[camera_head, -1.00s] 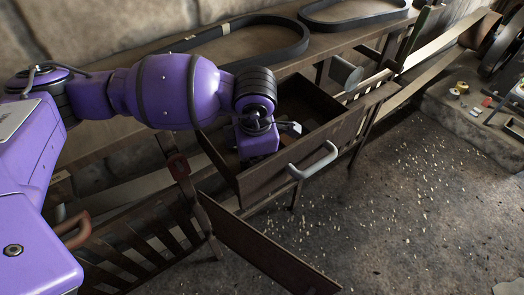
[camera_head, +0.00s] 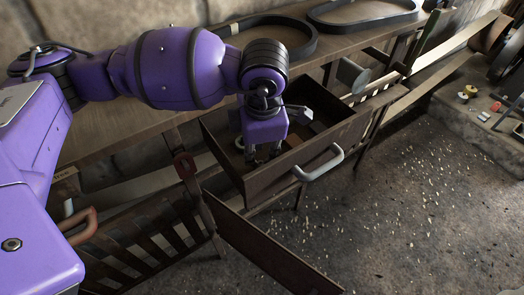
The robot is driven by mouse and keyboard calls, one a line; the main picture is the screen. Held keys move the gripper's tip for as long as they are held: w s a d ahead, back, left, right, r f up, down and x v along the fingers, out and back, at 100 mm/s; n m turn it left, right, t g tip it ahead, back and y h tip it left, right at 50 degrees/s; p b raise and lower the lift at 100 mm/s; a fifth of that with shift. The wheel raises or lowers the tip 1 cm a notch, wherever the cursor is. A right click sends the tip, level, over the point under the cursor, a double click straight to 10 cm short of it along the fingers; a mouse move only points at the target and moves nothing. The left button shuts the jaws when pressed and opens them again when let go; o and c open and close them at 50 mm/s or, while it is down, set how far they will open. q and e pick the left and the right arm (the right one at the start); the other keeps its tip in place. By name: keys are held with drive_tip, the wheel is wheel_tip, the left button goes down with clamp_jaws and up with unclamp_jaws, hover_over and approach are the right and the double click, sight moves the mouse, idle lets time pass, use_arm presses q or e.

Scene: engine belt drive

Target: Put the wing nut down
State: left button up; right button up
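My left gripper (camera_head: 263,157) points down inside the open wooden drawer (camera_head: 262,187), near its front left part. Its two fingers show below the purple wrist with a gap between them, so it looks open. I cannot make out a wing nut between or below the fingers. A small grey piece (camera_head: 300,114) shows to the right of the wrist, over the drawer's inside; I cannot tell what it is. My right gripper is not in view.
The drawer's front carries a light grey handle (camera_head: 320,163). Black belts (camera_head: 270,24) lie on the bench behind. A slatted wooden rack (camera_head: 150,235) stands at lower left. Small parts (camera_head: 470,91) lie on a stone ledge at right. The floor at right is mostly clear, with pale bits scattered.

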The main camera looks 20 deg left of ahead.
use_arm(q)
wheel_tip(320, 180, up, 7)
drive_tip(key=s, duration=0.1)
drive_tip(key=shift+d, duration=0.35)
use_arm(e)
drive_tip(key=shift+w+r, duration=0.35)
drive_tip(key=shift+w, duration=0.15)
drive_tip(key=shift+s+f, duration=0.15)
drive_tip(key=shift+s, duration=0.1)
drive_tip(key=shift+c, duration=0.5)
